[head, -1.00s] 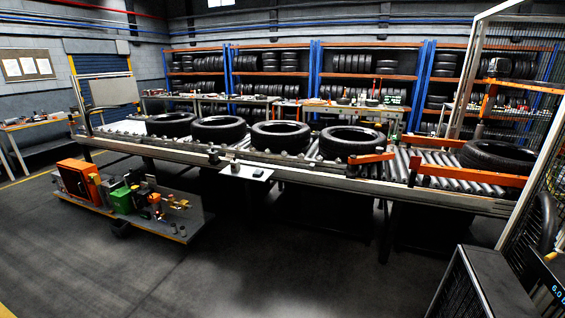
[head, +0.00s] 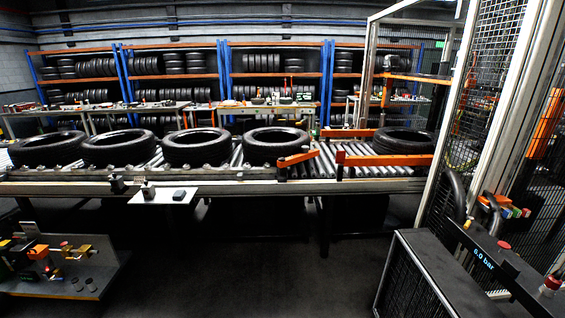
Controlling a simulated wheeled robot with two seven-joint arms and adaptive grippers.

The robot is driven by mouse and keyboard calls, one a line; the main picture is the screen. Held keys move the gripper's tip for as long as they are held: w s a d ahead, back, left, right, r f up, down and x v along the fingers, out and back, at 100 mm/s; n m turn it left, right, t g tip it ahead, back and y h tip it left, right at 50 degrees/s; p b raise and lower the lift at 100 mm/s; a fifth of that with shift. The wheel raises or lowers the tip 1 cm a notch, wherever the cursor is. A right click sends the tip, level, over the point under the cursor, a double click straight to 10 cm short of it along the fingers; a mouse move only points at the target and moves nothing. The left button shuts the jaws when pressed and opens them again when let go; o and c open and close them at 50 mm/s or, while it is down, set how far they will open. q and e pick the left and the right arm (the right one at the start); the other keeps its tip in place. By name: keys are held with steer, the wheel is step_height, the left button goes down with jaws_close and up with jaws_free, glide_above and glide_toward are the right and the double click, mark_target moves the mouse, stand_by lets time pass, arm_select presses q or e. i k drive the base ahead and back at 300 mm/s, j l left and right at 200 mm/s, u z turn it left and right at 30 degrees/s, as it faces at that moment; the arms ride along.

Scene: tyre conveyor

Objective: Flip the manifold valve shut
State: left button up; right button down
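Neither of my grippers is in view. At the lower right, a dark bar marked "6.0 bar" (head: 484,259) carries red knobs, one of them a red knob (head: 549,286) near the right edge. A row of small coloured fittings (head: 505,207) sits behind it. At the lower left, a low grey platform (head: 85,285) holds brass and orange fittings (head: 62,252). I cannot tell which of these parts is the manifold valve, nor how its handle stands.
A roller conveyor (head: 225,175) with several tyres (head: 275,145) spans the middle. A black mesh cabinet (head: 440,275) stands at the front right, beside a framed mesh fence (head: 480,100). Tyre racks (head: 270,75) line the back. The dark floor (head: 260,270) in front is clear.

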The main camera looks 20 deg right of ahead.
mark_target(471, 219)
steer(key=i+j+z, duration=0.2)
steer(key=z, duration=0.25)
steer(key=i+j+z, duration=0.8)
steer(key=j, duration=0.15)
steer(key=k, duration=0.05)
